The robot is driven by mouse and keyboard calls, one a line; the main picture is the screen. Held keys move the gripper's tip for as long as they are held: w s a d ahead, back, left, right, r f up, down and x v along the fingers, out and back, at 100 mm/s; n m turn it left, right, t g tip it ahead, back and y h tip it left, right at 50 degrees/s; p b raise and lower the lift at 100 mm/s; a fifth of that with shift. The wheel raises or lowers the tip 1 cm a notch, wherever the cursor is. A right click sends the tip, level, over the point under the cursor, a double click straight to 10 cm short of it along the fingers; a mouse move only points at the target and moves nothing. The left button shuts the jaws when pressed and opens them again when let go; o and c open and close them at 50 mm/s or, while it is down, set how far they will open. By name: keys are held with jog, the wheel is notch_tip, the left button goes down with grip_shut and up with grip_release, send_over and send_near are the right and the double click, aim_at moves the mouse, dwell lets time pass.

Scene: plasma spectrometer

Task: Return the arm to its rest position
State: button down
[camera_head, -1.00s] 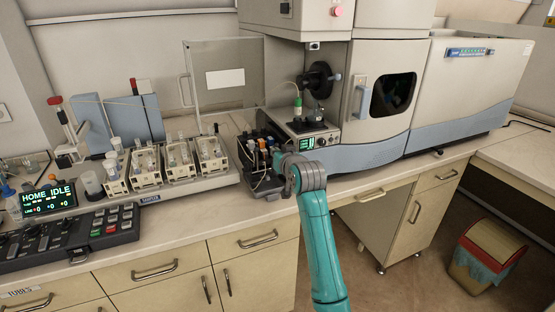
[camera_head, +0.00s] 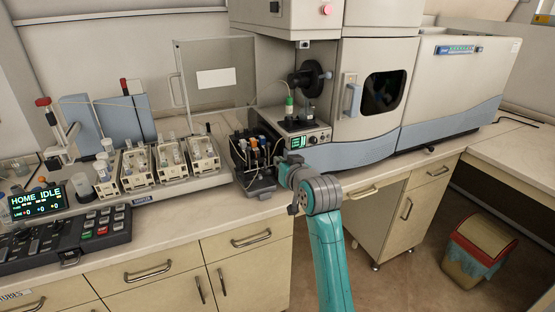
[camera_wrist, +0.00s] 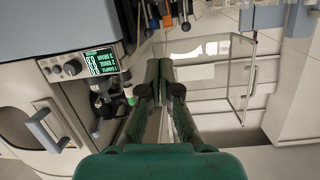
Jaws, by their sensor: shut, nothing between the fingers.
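My teal and grey arm (camera_head: 328,250) reaches up from the bottom of the head view, its wrist bent in front of the bench edge. My gripper shows in the wrist view (camera_wrist: 160,90) as two dark green fingers with dark tips. It is shut and empty. In the head view its fingers are hard to make out beyond the wrist, close to the right side of a dark rack of bottles and probes (camera_head: 258,165). I cannot tell the exact gap to the rack.
The spectrometer (camera_head: 375,85) stands behind, with a small display unit (camera_head: 300,137) at its front. Sample trays (camera_head: 170,165) and a control panel (camera_head: 75,235) lie to the left. A bin (camera_head: 478,250) stands on the floor at right. Floor in front of the bench is free.

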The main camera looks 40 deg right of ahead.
dwell(0.5)
jog(key=s+a+f+n+y, duration=0.1)
jog(key=s+a+f, duration=0.8)
jog(key=f, duration=0.3)
jog(key=s+a+f+n+y, duration=0.1)
jog(key=s+a+f, duration=0.7)
jog(key=s+f, duration=0.25)
jog(key=s+a+n+y, duration=0.1)
jog(key=s+a, duration=0.2)
jog(key=s, duration=0.6)
jog(key=s+a+r+n+y, duration=0.1)
jog(key=s+a, duration=0.2)
jog(key=s, duration=0.7)
jog(key=s+a+n+y, duration=0.1)
jog(key=s+a, duration=0.2)
jog(key=s, duration=0.7)
jog(key=shift+a+r, duration=0.15)
jog(key=shift+a, duration=0.15)
